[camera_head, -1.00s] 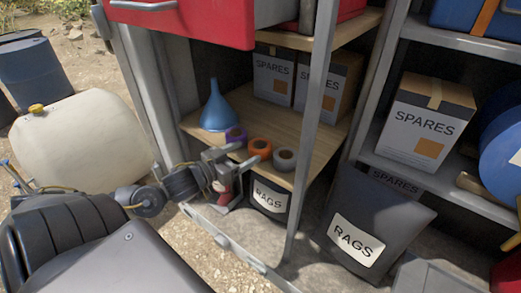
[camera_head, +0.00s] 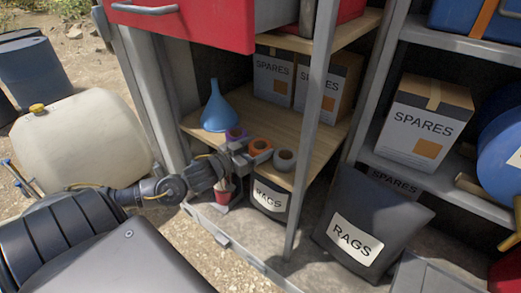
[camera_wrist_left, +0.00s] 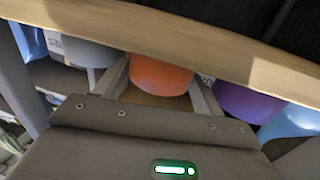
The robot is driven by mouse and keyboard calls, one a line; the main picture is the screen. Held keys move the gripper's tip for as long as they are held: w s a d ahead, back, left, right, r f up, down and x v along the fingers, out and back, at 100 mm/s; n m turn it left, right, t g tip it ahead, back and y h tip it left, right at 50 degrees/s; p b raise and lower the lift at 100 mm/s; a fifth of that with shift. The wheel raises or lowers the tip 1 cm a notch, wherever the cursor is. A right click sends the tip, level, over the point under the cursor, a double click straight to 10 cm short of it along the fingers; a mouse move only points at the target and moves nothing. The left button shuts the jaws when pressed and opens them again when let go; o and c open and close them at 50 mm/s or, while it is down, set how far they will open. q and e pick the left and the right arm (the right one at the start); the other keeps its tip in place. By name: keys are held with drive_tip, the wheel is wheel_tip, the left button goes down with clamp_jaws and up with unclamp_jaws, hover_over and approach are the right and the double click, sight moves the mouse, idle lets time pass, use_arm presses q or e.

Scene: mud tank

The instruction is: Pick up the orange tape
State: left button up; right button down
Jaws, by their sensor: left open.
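The orange tape (camera_head: 260,146) lies on the front part of the wooden shelf, between a purple tape (camera_head: 235,133) and a grey tape (camera_head: 284,159). My left gripper (camera_head: 242,152) is at the shelf's front edge, in front of the orange tape. In the left wrist view the orange tape (camera_wrist_left: 160,76) shows between the two spread fingers of the left gripper (camera_wrist_left: 161,88). The grey tape (camera_wrist_left: 85,50) is beside one finger and the purple tape (camera_wrist_left: 245,103) beside the other. Contact cannot be told. My right gripper is not in view.
A blue funnel (camera_head: 219,110) stands on the wooden shelf (camera_head: 312,146), with SPARES boxes (camera_head: 273,78) behind. A metal post (camera_head: 311,130) rises right of the tapes. A RAGS bin (camera_head: 269,196) sits below. A red drawer (camera_head: 190,22) juts out above.

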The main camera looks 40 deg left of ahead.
sight(256, 147)
use_arm(q)
drive_tip(key=c, duration=0.6)
drive_tip(key=shift+c, duration=0.2)
drive_tip(key=shift+r, duration=0.45)
wheel_tip(256, 147, up, 2)
drive_tip(key=shift+r, duration=0.1)
drive_tip(key=s+a+r+p, duration=0.1)
drive_tip(key=s+r+p, duration=0.7)
drive_tip(key=s, duration=0.6)
wheel_tip(256, 147, up, 2)
